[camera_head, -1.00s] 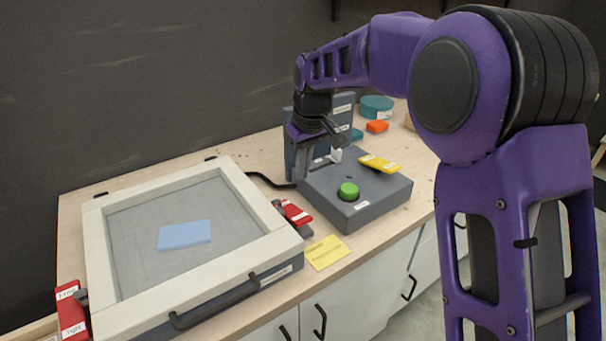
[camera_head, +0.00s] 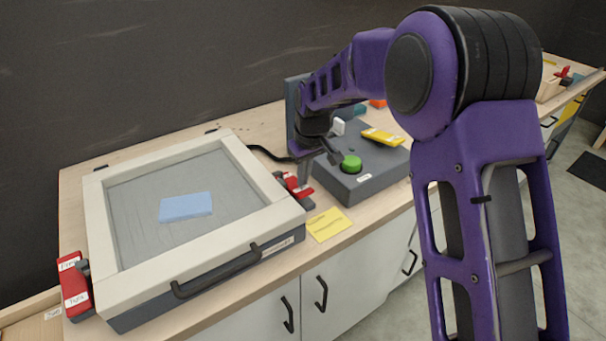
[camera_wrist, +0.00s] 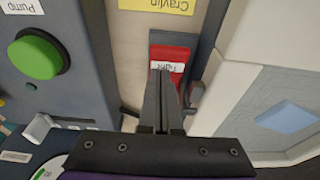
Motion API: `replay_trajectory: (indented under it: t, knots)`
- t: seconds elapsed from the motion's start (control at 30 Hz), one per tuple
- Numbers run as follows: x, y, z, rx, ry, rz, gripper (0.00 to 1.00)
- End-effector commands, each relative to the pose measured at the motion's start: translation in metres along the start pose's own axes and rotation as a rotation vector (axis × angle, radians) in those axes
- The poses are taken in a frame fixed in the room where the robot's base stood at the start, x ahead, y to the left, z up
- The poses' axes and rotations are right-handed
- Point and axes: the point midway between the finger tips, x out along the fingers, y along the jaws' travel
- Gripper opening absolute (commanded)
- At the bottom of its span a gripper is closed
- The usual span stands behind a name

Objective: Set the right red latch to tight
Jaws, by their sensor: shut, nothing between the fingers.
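The right red latch (camera_head: 308,203) is on the right side of the framed box (camera_head: 262,222). In the wrist view my gripper (camera_wrist: 160,73) covers part of the red plate. I cannot tell whether the fingertips touch it.
A grey pump box (camera_head: 372,178) with a green button (camera_head: 351,165) stands close to the right of my gripper. A yellow note (camera_head: 328,224) lies in front of the latch. Another red latch (camera_head: 74,286) is on the box's left side. A blue block (camera_head: 186,207) shows inside the frame.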

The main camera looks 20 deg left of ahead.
Motion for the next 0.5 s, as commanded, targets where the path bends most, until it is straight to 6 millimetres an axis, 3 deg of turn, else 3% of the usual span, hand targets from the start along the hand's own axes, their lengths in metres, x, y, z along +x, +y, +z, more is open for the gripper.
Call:
replay_trajectory:
  t: [0.5]
  knots:
    - [0.0027,0.0002,0.0049,0.001,0.075,0.000,0.00]
